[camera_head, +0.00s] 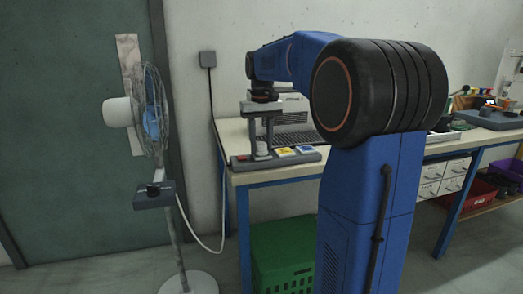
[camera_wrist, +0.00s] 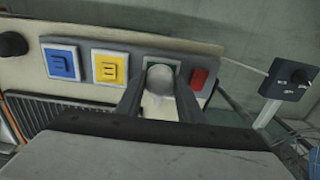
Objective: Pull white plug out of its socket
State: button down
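The white plug (camera_head: 262,150) stands upright in a socket of the grey power strip (camera_head: 311,155) at the table's front left corner. In the wrist view the white plug (camera_wrist: 160,80) sits between my two dark fingers, in the socket between the yellow and red squares of the power strip (camera_wrist: 218,52). My gripper (camera_head: 262,138) points down over it; it also shows in the wrist view (camera_wrist: 161,85). The fingers flank the plug closely. Whether they touch it I cannot tell. The plug's lower part is partly hidden.
A standing fan (camera_head: 155,115) with a control box (camera_head: 154,195) stands left. A green crate (camera_head: 283,262) is below.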

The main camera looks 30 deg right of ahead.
aim_at(261, 143)
jog(key=shift+r, duration=3)
